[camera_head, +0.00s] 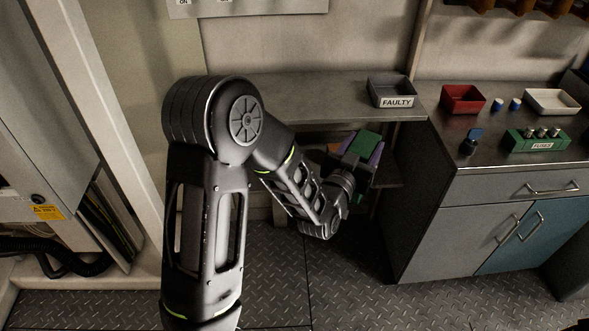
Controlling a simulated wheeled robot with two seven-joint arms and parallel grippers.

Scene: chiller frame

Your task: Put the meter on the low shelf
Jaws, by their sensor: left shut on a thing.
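My left gripper (359,160) reaches in under the upper shelf (300,90), at its right end. It is shut on a green thing (363,143), which I take to be the meter; purple strips show along its sides. The wrist hides much of it, and a bit of green also shows below the wrist. The low shelf (388,176) shows only in part, brownish, beside and behind the gripper. I cannot tell whether the meter touches it. My right gripper is not in view.
A grey FAULTY tray (391,92) stands on the upper shelf above the gripper. The cabinet (420,200) closes off the right side. On it are a red tray (462,99), a white tray (552,102) and a green FUSES block (537,141). The floor in front is clear.

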